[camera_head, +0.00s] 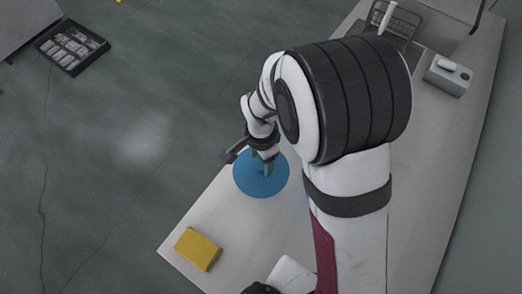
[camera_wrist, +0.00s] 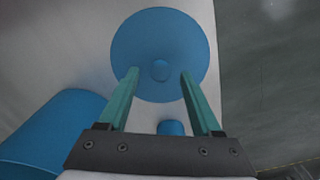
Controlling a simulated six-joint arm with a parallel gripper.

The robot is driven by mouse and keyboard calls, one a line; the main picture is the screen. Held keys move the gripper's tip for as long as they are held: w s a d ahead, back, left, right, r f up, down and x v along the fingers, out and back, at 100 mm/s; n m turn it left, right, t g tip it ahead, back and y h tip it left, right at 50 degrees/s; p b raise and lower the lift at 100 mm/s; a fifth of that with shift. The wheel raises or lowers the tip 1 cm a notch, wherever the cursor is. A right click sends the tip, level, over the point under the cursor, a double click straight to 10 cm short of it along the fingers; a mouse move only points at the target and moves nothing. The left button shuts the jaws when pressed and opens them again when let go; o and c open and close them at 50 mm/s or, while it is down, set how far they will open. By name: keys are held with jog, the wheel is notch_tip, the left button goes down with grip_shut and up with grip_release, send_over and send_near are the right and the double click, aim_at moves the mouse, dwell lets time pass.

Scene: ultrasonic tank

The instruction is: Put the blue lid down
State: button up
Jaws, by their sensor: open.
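The blue lid (camera_head: 252,183) lies flat on the pale worktop near its left edge. In the wrist view the round lid (camera_wrist: 135,40) shows a small knob (camera_wrist: 160,70) at its middle. My gripper (camera_head: 265,166) is over the lid. In the wrist view my gripper (camera_wrist: 159,73) is open, one green finger on each side of the knob with gaps between. I cannot tell how high the fingertips are above the lid. My arm hides much of the worktop in the head view.
A larger blue rounded object (camera_wrist: 50,130) is at the lower left of the wrist view, and a small blue piece (camera_wrist: 171,128) shows between the fingers. A yellow block (camera_head: 198,249) lies near the worktop's front corner. A grey-white device (camera_head: 448,75) stands at the far end.

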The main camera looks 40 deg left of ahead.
aim_at(261, 165)
notch_tip(261, 165, up, 11)
jog(key=d+r, duration=0.3)
jog(key=d, duration=0.5)
jog(key=d+r, duration=0.3)
jog(key=d, duration=0.4)
jog(key=s+d+r+m+y, duration=0.1)
jog(key=s+d, duration=0.8)
jog(key=shift+d+y, duration=0.3)
jog(key=shift+y, duration=0.1)
